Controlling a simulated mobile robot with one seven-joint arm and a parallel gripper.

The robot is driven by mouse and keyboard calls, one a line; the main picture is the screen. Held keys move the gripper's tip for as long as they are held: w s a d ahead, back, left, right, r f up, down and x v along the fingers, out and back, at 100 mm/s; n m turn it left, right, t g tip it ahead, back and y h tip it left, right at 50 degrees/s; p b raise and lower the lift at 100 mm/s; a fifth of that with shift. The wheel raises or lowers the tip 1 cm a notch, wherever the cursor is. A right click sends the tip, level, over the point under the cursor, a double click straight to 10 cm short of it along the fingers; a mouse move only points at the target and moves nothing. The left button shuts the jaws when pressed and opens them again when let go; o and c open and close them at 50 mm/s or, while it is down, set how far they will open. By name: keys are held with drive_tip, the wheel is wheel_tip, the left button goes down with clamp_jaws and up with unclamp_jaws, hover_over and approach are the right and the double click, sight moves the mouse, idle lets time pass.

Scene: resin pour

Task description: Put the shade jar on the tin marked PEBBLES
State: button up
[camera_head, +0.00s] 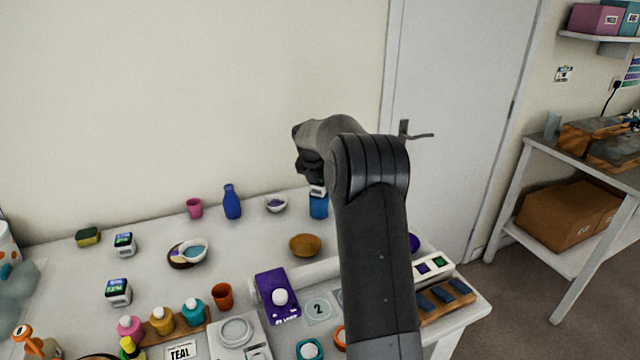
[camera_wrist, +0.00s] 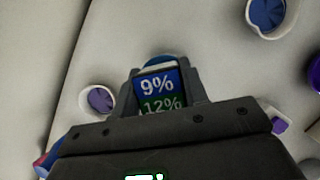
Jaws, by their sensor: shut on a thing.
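My gripper (camera_wrist: 160,95) is shut on a small jar (camera_wrist: 158,88) with a blue and green label reading 9% and 12%. In the head view my gripper (camera_head: 312,172) is at the back of the table, partly hidden by my arm. A sliver of white (camera_head: 318,190) shows under it, just above a blue container (camera_head: 318,208). I cannot tell whether they touch. No PEBBLES marking is readable in either view. Two similar labelled jars, one farther back (camera_head: 124,245) and one nearer (camera_head: 118,292), stand on the left of the table.
A blue vase (camera_head: 232,202), a pink cup (camera_head: 194,208) and a white bowl (camera_head: 276,204) stand left of the blue container. A wooden bowl (camera_head: 305,245) and a purple box (camera_head: 277,297) are nearer. My arm hides part of the table's right side.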

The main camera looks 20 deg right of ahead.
drive_tip(key=shift+f, duration=0.1)
drive_tip(key=o, duration=1)
drive_tip(key=shift+o, duration=0.2)
drive_tip(key=v, duration=1.2)
drive_tip(key=s+a+r+m, duration=0.6)
drive_tip(key=s+a, duration=0.1)
drive_tip(key=s, duration=0.3)
drive_tip(key=s+a+m+t+y, duration=0.1)
drive_tip(key=s+a+m, duration=0.3)
drive_tip(key=s+m, duration=0.5)
drive_tip(key=s+a+m+t+y, duration=0.1)
drive_tip(key=s+a+m, duration=0.25)
drive_tip(key=s, duration=0.95)
drive_tip(key=s+a+f+m+y, duration=0.1)
drive_tip(key=s+a+f+m, duration=0.1)
drive_tip(key=s+f+m, duration=0.3)
drive_tip(key=shift+s+f+m, duration=0.25)
drive_tip(key=shift+s+m, duration=1.5)
drive_tip(key=shift+s, duration=1.85)
